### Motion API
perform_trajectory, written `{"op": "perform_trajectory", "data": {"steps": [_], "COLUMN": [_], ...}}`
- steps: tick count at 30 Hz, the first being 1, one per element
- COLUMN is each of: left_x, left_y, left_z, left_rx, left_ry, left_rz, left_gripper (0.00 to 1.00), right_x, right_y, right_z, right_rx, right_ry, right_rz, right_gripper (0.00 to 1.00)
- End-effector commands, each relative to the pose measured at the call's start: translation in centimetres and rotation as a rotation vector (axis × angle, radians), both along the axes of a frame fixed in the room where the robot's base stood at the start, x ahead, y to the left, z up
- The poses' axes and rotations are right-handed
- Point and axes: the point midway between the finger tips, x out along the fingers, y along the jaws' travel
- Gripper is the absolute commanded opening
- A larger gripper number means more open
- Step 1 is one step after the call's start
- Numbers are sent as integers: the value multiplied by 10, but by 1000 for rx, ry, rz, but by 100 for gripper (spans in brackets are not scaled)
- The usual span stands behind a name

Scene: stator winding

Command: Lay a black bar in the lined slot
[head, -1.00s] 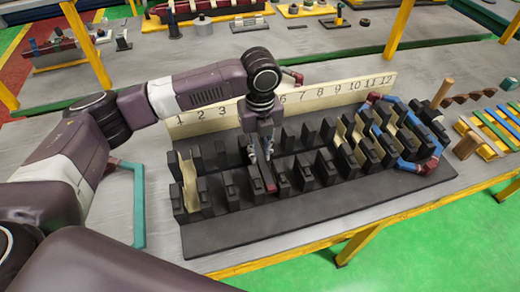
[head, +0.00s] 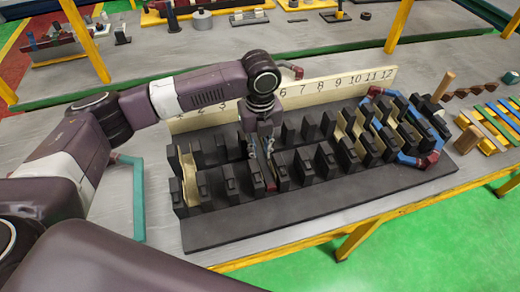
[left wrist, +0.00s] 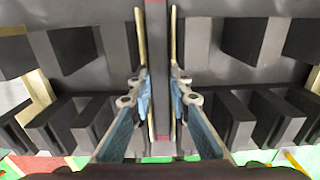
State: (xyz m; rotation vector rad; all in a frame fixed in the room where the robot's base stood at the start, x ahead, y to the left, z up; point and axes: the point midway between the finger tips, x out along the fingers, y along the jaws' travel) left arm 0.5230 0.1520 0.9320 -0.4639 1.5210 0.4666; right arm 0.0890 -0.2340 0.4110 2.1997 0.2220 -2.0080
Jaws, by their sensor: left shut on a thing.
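My left gripper (head: 268,150) points down over the black toothed stator block (head: 300,222), left of its middle. In the left wrist view its blue-padded fingers (left wrist: 158,108) are shut on a dark bar (left wrist: 157,50) with a reddish edge. The bar runs lengthwise between two cream liner strips (left wrist: 139,38), in line with the slot between the teeth. A reddish end of it shows in the head view (head: 271,185). I cannot tell how deep the bar sits, as the fingers hide part of it. My right gripper is out of view.
A cream board (head: 325,91) numbered to 12 stands behind the block. Another cream liner (head: 188,178) sits at the left end; more line slots at the right, near a blue winding (head: 408,158). A teal frame (head: 138,205) lies left. Striped pieces (head: 497,128) lie right.

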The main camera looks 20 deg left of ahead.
Motion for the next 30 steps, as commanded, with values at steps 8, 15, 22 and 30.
{"op": "perform_trajectory", "data": {"steps": [8, 15, 22, 30], "left_x": [0, 0, 0, 0], "left_y": [0, 0, 0, 0], "left_z": [0, 0, -2, -4], "left_rx": [-1, -1, -1, -1], "left_ry": [-1, -1, -1, -1], "left_rz": [0, 0, 0, 0], "left_gripper": [0, 0, 0, 35], "right_x": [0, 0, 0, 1], "right_y": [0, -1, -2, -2], "right_z": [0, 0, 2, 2], "right_rx": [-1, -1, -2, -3], "right_ry": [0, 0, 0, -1], "right_rz": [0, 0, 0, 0], "right_gripper": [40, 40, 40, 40]}}
